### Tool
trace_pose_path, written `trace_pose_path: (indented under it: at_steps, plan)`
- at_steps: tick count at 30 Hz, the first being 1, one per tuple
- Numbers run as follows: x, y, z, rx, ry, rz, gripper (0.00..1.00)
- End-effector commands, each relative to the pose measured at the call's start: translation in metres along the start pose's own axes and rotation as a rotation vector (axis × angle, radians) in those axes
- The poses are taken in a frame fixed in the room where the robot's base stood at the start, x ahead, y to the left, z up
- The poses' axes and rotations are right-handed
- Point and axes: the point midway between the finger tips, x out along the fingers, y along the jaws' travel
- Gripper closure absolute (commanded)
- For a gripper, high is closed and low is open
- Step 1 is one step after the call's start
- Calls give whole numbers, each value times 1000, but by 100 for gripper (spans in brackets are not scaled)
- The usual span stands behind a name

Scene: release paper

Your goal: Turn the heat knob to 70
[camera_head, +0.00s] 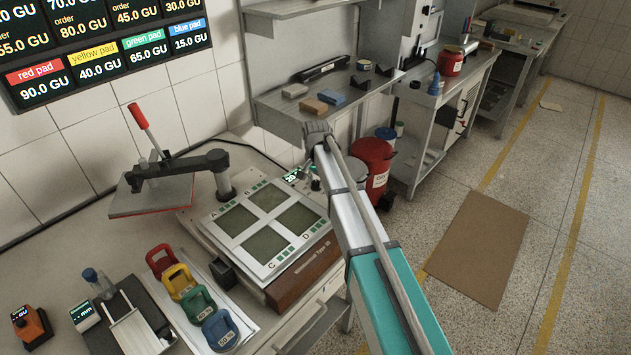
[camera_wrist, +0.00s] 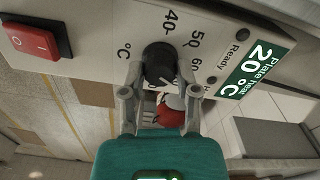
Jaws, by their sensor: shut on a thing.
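The black round heat knob (camera_wrist: 158,62) sits on the light control panel in the wrist view. My gripper (camera_wrist: 160,74) is shut on it, with a grey finger on each side. Dial marks 40 and 50 read clearly beside the knob; further marks are partly covered by the right finger. The knob's pointer setting cannot be told. A green display (camera_wrist: 256,75) reads "Plate heat 20 °C". In the head view the display (camera_head: 292,175) shows small beside the heat press, and my arm hides the knob.
A red power switch (camera_wrist: 37,40) is on the same panel, left of the knob. The press plate (camera_head: 262,228) has four squares marked A to D. Coloured weights (camera_head: 182,283) stand at front left. A red bin (camera_head: 374,165) is behind my arm.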

Motion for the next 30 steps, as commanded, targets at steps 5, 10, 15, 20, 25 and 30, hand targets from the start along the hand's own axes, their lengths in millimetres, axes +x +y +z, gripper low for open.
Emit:
trace_pose_path:
  at_steps: [5,10,15,20,25,30]
  plan:
    - [0,-2,-3,134,6,-4,100]
    - [0,-2,-3,223,6,-4,100]
    - [0,-2,-3,269,6,-4,100]
    - [0,-2,-3,283,6,-4,100]
    - [0,-2,-3,283,6,-4,100]
    - [0,-2,-3,282,6,-4,50]
